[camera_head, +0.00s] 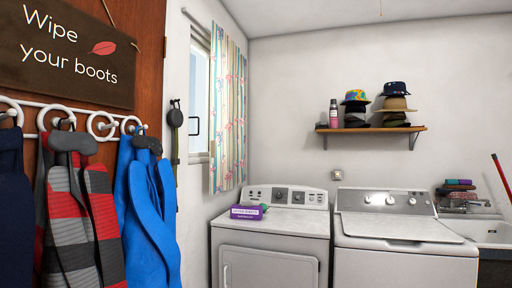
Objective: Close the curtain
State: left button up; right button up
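A patterned curtain (228,110) with flowers and stripes hangs at the right side of the window (199,90) on the left wall. It is gathered to that side, and most of the visible glass is uncovered. The curtain's lower edge hangs just above and behind the washing appliance at the left. Neither of my grippers shows in the head view, so I cannot see whether they are open or shut.
Two white appliances, left (270,245) and right (405,250), stand below the window and shelf (372,129). A purple box (247,212) lies on the left one. Hanging garments (148,215) and a wooden sign (68,52) fill the left foreground. A sink (492,232) is at right.

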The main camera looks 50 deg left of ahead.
aim_at(225, 54)
jog(key=u, duration=0.25)
jog(key=i, duration=1.55)
jog(key=u, duration=1)
jog(key=i, duration=1.2)
jog(key=u, duration=1.05)
